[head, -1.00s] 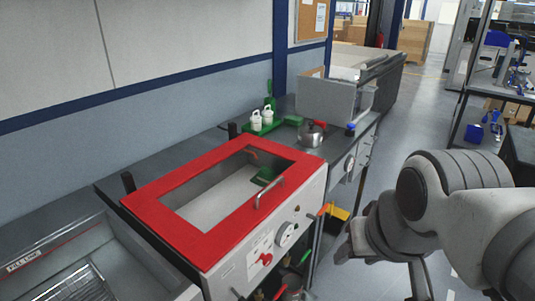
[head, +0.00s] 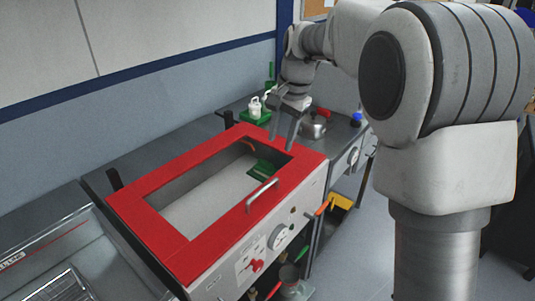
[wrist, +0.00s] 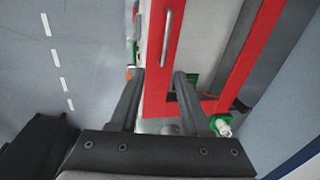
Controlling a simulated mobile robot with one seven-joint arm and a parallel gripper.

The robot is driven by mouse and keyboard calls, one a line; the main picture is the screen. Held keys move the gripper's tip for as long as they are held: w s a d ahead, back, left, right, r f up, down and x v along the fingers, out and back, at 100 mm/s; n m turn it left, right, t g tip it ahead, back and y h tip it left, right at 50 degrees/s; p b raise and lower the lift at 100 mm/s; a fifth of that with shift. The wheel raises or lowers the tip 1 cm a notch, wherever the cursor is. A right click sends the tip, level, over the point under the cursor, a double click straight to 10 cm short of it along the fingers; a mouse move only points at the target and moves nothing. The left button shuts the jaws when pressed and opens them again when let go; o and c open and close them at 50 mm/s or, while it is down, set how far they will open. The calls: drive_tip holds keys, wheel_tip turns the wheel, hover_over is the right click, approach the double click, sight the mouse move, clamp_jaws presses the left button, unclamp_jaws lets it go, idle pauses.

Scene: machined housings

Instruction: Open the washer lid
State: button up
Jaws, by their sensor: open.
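The washer (head: 290,225) is a pale box with a red framed lid (head: 155,235) lying flat on top. Through the lid's wide window or opening a pale interior and a green item (head: 262,168) show. A metal bar handle (head: 262,195) stands on the lid's front edge, and it also shows in the wrist view (wrist: 167,38). My gripper (head: 282,143) is open and empty, pointing down over the far right corner of the lid. In the wrist view my gripper (wrist: 158,75) has its two fingers apart, with the handle beyond the tips, not between them.
A kettle (head: 313,126) and white bottles (head: 254,108) on a green tray stand on the counter beyond the washer. A sink (head: 50,260) lies at the near left. Floor at right is free.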

drive_tip(key=w+a+f, duration=0.1)
drive_tip(key=w, duration=0.1)
approach(264, 187)
drive_tip(key=x, duration=0.8)
drive_tip(key=shift+c, duration=0.2)
clamp_jaws()
idle(1.2)
